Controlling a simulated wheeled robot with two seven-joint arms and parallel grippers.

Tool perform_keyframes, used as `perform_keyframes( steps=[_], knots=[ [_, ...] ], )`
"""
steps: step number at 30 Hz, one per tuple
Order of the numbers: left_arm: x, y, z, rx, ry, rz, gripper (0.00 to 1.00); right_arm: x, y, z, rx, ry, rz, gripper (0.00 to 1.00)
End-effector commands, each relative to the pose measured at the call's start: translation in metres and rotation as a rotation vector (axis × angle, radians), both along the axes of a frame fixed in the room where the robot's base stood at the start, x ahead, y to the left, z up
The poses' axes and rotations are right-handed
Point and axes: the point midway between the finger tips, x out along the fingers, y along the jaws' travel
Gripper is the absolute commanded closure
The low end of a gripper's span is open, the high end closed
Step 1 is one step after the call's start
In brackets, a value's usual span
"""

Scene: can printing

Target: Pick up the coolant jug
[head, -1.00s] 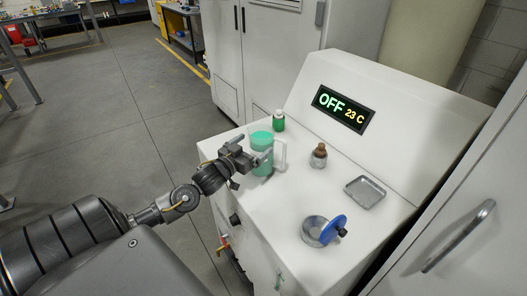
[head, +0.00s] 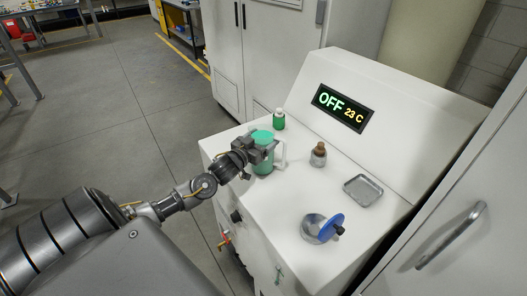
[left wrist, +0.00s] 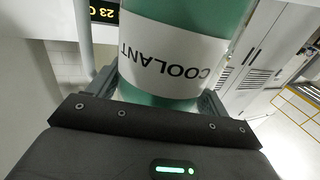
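The coolant jug (head: 264,138) is green with a white handle on its right side and stands upright on the white machine's top. In the left wrist view the jug (left wrist: 170,60) fills the middle, its COOLANT label upside down. My left gripper (head: 266,150) is at the jug from the left, with one finger on each side of it. In the left wrist view the gripper (left wrist: 160,100) has the jug between its fingers. Whether the fingers press on it is not clear. My right gripper is not in view.
A small green bottle (head: 279,119) stands behind the jug. A brown-topped bottle (head: 318,157), a metal tray (head: 363,189) and a metal container with a blue lid (head: 317,228) are to the right. The display (head: 343,108) reads OFF 23 C.

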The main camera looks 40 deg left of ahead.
Motion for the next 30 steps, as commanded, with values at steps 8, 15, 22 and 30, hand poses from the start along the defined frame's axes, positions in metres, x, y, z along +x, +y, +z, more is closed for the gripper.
perform_keyframes(
  steps=[8,15,22,30],
  knots=[
    [0.000,0.000,0.000,-0.001,0.000,0.000,0.72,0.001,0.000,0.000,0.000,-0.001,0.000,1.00],
    [0.000,0.001,0.004,-0.001,-0.008,0.001,0.93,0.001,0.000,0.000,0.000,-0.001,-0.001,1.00],
    [0.000,0.001,0.005,-0.001,-0.008,0.001,0.93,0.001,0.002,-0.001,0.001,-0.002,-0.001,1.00],
    [0.001,0.001,0.025,0.002,-0.012,0.000,0.93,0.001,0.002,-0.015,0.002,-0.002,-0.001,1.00]
  ],
)
